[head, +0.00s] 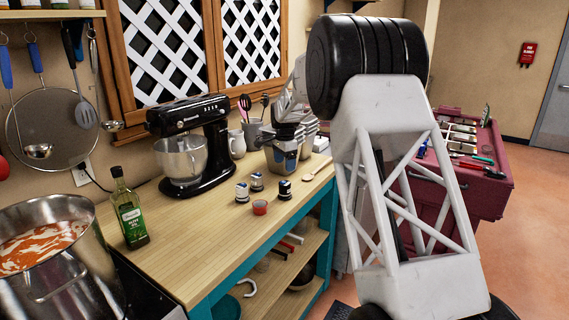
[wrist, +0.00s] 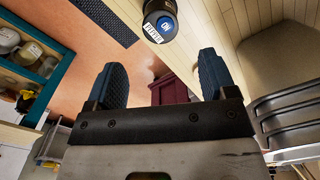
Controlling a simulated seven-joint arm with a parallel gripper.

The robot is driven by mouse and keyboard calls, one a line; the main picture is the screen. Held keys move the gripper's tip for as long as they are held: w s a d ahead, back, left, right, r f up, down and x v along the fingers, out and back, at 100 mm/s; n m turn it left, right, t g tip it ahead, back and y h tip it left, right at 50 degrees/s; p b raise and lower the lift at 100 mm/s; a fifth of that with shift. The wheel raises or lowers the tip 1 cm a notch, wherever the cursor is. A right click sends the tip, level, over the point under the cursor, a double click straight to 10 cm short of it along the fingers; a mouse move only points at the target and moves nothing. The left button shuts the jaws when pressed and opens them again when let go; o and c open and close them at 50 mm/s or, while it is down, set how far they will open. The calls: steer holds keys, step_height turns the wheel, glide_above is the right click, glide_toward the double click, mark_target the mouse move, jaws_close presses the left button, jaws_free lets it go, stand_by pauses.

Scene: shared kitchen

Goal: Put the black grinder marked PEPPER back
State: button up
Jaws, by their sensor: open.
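A small black grinder (head: 284,190) with a pale label stands upright on the wooden counter (head: 190,245), near its front edge. Its lettering is too small to read in the head view. In the wrist view a black grinder (wrist: 160,20) with a blue disc on top and a white label shows at the top edge, partly cut off. My gripper (wrist: 162,72) is open and empty, its two blue-grey fingers apart. The grinder lies beyond the fingertips, apart from them. In the head view my gripper (head: 284,148) is above the counter, behind the grinder.
A small red bowl (head: 260,207) sits in front. A black mixer (head: 190,145), an oil bottle (head: 129,210) and a soup pot (head: 45,260) stand left. A wooden spoon (head: 318,168) lies right.

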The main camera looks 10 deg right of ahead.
stand_by(0.4)
steer(key=s+a+r+n+t, duration=0.1)
steer(key=s+r+n, duration=0.4)
steer(key=s, duration=1.1)
steer(key=s+a+r+n, duration=0.15)
steer(key=s+r, duration=0.65)
steer(key=s, duration=0.8)
steer(key=s+f+n, duration=0.3)
steer(key=s+n, duration=0.1)
steer(key=s, duration=1.2)
steer(key=s+f+n+t, duration=0.1)
steer(key=s+f+n, duration=0.2)
steer(key=s, duration=1.4)
steer(key=shift+a+f+n+t, duration=0.3)
steer(key=shift+a+f+n, duration=0.05)
steer(key=shift+f, duration=0.25)
